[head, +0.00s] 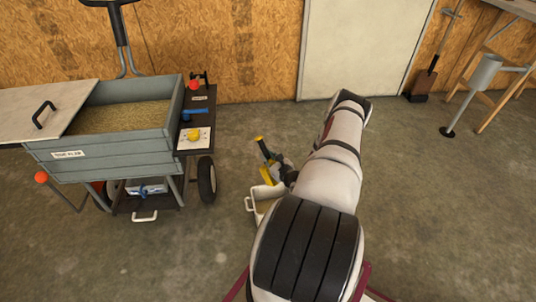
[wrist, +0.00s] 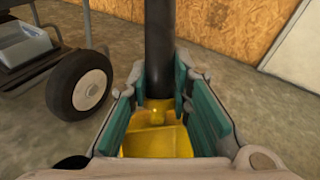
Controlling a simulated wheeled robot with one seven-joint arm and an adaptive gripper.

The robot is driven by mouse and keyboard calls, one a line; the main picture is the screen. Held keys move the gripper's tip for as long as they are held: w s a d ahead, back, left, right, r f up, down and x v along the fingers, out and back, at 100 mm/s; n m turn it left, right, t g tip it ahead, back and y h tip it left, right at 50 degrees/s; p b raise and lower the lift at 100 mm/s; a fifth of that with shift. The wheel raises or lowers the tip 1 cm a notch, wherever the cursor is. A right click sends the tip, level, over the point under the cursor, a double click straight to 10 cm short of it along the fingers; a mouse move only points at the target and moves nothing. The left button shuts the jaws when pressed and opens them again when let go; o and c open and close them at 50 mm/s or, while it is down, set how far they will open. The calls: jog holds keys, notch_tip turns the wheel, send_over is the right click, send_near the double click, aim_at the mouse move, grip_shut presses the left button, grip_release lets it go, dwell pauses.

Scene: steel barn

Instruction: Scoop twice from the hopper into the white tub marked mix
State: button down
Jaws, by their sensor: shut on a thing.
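The hopper (head: 105,157) is a grey slatted box on a wheeled cart at the left, with tan feed (head: 125,114) inside. My gripper (head: 276,170) is shut on a scoop with a black handle (head: 263,147) and a yellow body (head: 267,176). In the wrist view the teal-padded jaws (wrist: 160,100) enclose the black handle (wrist: 160,45), with the yellow scoop body (wrist: 158,135) below. Whether the scoop holds feed is unclear. A whitish tub (head: 267,192) with a side handle is on the floor below the scoop, partly hidden by my arm. No marking shows on it.
The hopper's pale lid (head: 45,112) is slid left, leaving the right part open. A side shelf (head: 196,120) with knobs and a black wheel (head: 207,180) is on the hopper's right. A grey scoop-like stand (head: 484,74) and bench are far right. Floor between is clear.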

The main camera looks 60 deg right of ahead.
jog(key=shift+r+n+g+y+p, duration=0.2)
jog(key=shift+r+g+y+p, duration=0.15)
jog(key=shift+g+p, duration=0.7)
jog(key=shift+r+n+g+y+p, duration=0.3)
jog(key=shift+g+p, duration=0.35)
jog(key=shift+p, duration=0.65)
jog(key=shift+w+r+g+y+p, duration=0.2)
jog(key=shift+r+g+p, duration=0.25)
jog(key=shift+g+p, duration=0.5)
jog(key=shift+s+g+y, duration=0.2)
jog(key=shift+g+y, duration=0.05)
jog(key=shift+g, duration=0.7)
